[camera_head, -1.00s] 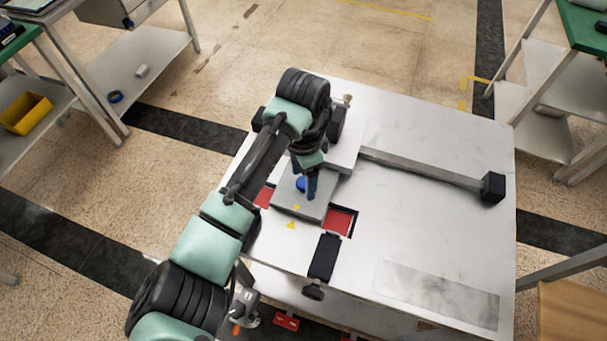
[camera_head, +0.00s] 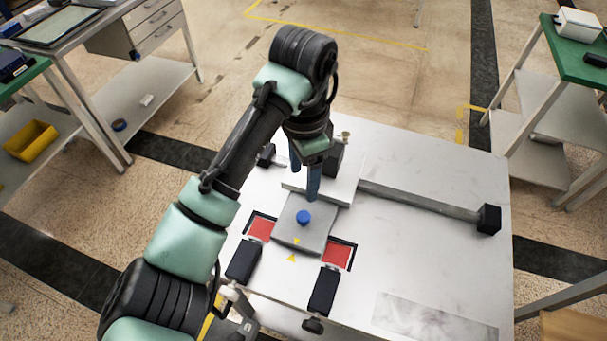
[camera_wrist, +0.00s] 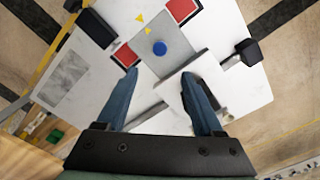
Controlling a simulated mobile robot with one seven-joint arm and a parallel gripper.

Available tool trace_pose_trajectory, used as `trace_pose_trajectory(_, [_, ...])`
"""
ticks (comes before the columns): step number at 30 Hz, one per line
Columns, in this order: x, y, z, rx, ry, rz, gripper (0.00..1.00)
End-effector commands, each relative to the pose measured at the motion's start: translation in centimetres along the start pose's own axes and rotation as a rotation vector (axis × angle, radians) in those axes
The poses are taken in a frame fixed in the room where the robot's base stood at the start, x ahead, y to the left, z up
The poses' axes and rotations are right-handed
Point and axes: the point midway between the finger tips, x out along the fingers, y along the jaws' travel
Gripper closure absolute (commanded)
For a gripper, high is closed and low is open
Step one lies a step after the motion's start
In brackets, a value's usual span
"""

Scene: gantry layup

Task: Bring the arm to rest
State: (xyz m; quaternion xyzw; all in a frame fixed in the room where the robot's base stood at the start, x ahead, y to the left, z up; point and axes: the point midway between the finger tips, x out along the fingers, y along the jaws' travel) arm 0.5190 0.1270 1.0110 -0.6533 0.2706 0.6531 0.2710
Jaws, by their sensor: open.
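My gripper (camera_head: 304,182) is above the white table (camera_head: 430,245), its blue fingers pointing down and apart with nothing between them. In the wrist view the two fingers of my gripper (camera_wrist: 160,90) are spread wide. A grey plate (camera_head: 290,235) with a blue knob (camera_head: 303,217) lies on the table just in front of the fingers. The blue knob also shows in the wrist view (camera_wrist: 159,48), beyond the fingertips and clear of them. My gripper hides part of the white block behind the plate.
Red pads (camera_head: 337,254) flank the plate, with black blocks (camera_head: 323,291) in front of them. A grey bar (camera_head: 420,201) with a black end runs across the table to the right. Benches stand at the left and right; a yellow bin (camera_head: 30,141) sits on the left shelf.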

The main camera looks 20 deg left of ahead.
Motion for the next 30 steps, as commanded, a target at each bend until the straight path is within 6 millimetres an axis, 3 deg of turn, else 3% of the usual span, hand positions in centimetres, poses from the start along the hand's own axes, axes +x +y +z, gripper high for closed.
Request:
trace_pose_trajectory(11, [0.0,0.0,-0.1,0.001,0.002,-0.001,0.31])
trace_pose_trajectory(14, [-0.6,0.1,-1.6,0.006,0.047,-0.034,0.31])
trace_pose_trajectory(17, [-2.7,0.2,-5.7,0.014,0.173,-0.119,0.31])
trace_pose_trajectory(20, [-6.9,0.8,-11.2,0.011,0.383,-0.238,0.31])
trace_pose_trajectory(24, [-15.4,2.2,-17.7,-0.029,0.738,-0.400,0.31])
trace_pose_trajectory(27, [-22.5,3.8,-20.1,-0.074,1.003,-0.497,0.31])
trace_pose_trajectory(30, [-30.0,5.5,-20.4,-0.134,1.273,-0.583,0.31])
